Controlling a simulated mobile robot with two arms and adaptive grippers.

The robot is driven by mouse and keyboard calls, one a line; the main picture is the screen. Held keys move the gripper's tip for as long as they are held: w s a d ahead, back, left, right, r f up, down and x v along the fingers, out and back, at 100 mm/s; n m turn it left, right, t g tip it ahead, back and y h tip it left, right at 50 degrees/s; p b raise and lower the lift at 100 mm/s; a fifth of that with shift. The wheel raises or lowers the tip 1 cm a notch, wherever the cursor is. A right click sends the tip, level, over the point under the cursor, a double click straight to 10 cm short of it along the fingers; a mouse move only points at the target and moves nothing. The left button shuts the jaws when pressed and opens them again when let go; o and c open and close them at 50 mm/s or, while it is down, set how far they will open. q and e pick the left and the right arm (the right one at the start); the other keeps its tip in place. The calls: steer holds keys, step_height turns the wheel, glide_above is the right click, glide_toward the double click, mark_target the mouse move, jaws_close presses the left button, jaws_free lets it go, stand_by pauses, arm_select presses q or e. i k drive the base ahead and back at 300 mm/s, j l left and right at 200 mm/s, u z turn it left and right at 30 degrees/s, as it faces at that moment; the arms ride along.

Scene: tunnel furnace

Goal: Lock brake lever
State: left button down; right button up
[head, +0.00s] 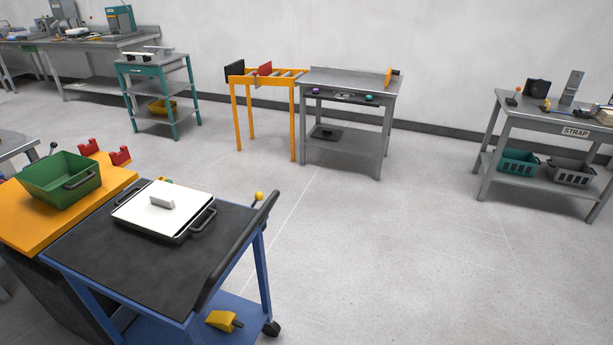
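A blue cart (120,250) with a black top stands in the left foreground of the head view. A short lever with a yellow ball knob (258,196) sticks up at the cart's far right corner, beside its black push handle (238,250). It looks like the brake lever; its lower end is hidden, and I cannot tell whether it is locked. A black caster (271,328) shows below the handle. Neither of my grippers is in view.
A lidded pan (140,213) sits on the cart top, and a yellow wedge-like object (220,321) lies below. An orange surface with a green bin (60,182) adjoins the cart's left. The STRAP table (540,121) stands right. Floor right of the cart is clear.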

mark_target(259, 195)
steer(key=i+l+z, duration=0.1)
steer(key=i, duration=0.5)
steer(key=i+l+z, duration=0.15)
steer(key=i, duration=0.45)
steer(key=i+l+u, duration=0.25)
steer(key=u, duration=0.15)
steer(key=i+l+u, duration=0.85)
steer(key=l+u, duration=0.25)
steer(key=l, duration=0.15)
